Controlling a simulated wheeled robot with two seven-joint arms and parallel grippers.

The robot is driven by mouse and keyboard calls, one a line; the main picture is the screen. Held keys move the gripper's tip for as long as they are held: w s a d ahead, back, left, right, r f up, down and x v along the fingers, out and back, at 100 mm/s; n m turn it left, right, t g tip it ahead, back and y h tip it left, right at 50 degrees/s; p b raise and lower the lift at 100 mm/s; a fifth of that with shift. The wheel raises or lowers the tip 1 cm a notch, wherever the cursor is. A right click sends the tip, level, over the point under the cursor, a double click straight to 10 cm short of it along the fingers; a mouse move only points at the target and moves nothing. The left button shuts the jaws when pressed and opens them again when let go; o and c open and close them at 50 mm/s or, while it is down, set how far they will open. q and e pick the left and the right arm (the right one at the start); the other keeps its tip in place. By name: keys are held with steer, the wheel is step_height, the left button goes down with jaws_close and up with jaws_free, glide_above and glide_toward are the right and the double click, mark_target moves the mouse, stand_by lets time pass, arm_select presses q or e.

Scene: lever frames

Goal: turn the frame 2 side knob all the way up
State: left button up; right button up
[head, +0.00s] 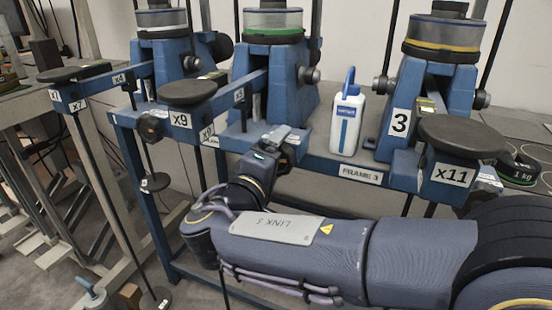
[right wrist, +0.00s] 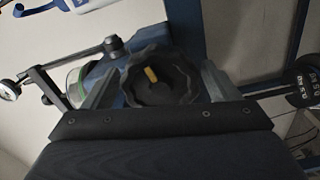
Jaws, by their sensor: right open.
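The black lobed side knob (right wrist: 165,88) shows in the right wrist view, on a blue frame part, with a short yellow mark on its face. A green-ringed drum beside it matches the middle frame, frame 2 (head: 274,20), in the head view. My right gripper (right wrist: 160,82) is open, with one finger on either side of the knob. I cannot tell whether the fingers touch it. In the head view my right gripper (head: 284,142) is at the front of the blue rail and the knob between its fingers is hidden. My left gripper is not in view.
Frame 3 (head: 400,122) and the x11 lever pad (head: 462,138) are further right. The x9 pad (head: 187,92) and another black knob (head: 151,127) are to the left.

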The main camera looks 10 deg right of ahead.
steer(key=v, duration=0.6)
steer(key=shift+b, duration=0.3)
steer(key=shift+s+a+f, duration=0.1)
steer(key=shift+a, duration=0.05)
